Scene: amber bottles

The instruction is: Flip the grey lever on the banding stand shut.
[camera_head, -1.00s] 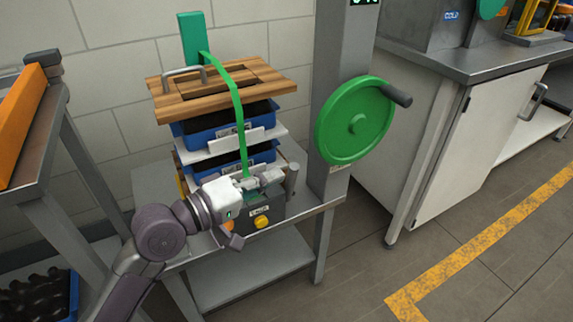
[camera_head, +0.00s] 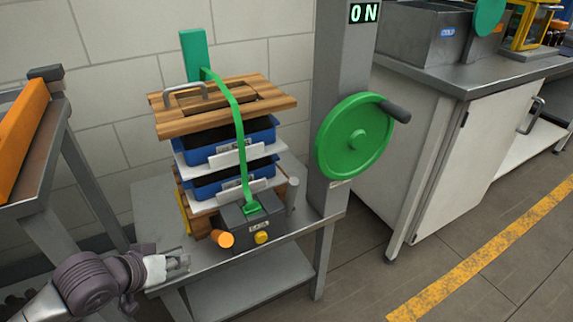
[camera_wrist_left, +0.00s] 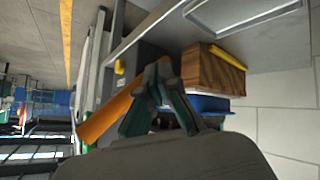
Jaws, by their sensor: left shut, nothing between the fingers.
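The banding stand's dark grey box (camera_head: 250,220) sits at the front of a metal table, with a green strap running down onto it. A short grey upright piece (camera_head: 291,195) stands at the box's right side; I cannot tell for sure that it is the lever. My left gripper (camera_head: 184,262) is shut and empty, left of and below the box, near the table's front left edge, apart from it. In the left wrist view its fingertips (camera_wrist_left: 160,68) meet in front of an orange bar (camera_wrist_left: 108,118). My right gripper is not in view.
An orange cylinder (camera_head: 222,238) and yellow button (camera_head: 261,237) are on the box's front. Blue trays (camera_head: 235,152) under a wooden board (camera_head: 190,119) stand behind. A green handwheel (camera_head: 350,140) is on the column at right. The left table (camera_head: 30,175) is close to my arm.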

